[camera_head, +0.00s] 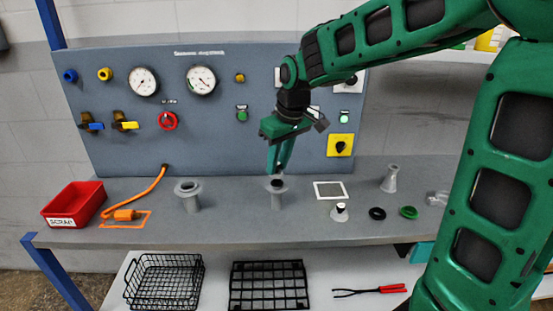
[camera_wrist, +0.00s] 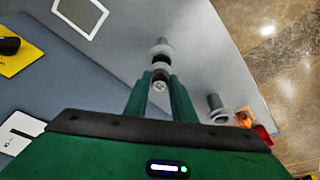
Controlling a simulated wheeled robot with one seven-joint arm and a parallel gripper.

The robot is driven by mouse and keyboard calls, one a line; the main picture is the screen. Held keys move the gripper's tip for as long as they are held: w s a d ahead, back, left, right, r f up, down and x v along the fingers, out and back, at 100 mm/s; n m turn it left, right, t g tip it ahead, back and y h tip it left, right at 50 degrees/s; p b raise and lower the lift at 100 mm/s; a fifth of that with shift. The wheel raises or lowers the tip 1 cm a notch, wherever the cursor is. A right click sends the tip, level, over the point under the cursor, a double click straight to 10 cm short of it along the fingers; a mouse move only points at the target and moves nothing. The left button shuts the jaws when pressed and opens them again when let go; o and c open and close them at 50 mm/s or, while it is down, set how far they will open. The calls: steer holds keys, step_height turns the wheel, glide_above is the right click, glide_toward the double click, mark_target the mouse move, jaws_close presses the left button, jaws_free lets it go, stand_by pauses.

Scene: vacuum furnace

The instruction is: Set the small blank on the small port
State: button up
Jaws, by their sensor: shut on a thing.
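The small port (camera_head: 277,198) is a short grey upright stub with a flange, standing at the middle of the bench. Its flange shows a dark top. My gripper (camera_head: 277,171) points down just above it, its fingers close together. In the wrist view, my gripper (camera_wrist: 160,90) is shut on a small light-grey metal piece, apparently the small blank (camera_wrist: 159,86), between the fingertips. The port (camera_wrist: 161,45) lies just beyond it, nearly in line. The fingers hide most of the blank, and I cannot tell whether it touches the port.
A wider grey port (camera_head: 188,199) stands to the left, then an orange hose and the red scrap bin (camera_head: 74,204). To the right are a white-framed square (camera_head: 330,190), a small grey piece (camera_head: 340,213), a black ring (camera_head: 377,213), a green ring (camera_head: 408,212) and a grey cone (camera_head: 390,180).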

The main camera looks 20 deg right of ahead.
steer(key=shift+f, duration=1)
steer(key=shift+f, duration=0.15)
steer(key=o, duration=1.1)
steer(key=shift+o, duration=0.2)
steer(key=a+v, duration=0.1)
steer(key=v, duration=0.9)
steer(key=shift+d+r, duration=0.3)
steer(key=shift+d, duration=0.2)
steer(key=shift+s, duration=0.15)
steer(key=s+d+f+m+g, duration=0.1)
steer(key=s+d+f+m, duration=0.2)
steer(key=s, duration=0.6)
steer(key=s+d+f+m+g, duration=0.1)
steer(key=s+d+f+m, duration=0.3)
steer(key=s+d, duration=0.4)
steer(key=s+d+f+m, duration=0.3)
steer(key=s+d+f, duration=0.2)
steer(key=s, duration=0.6)
steer(key=shift+d+f+g+h, duration=0.15)
steer(key=shift+f+g+h, duration=0.25)
steer(key=shift+f, duration=0.1)
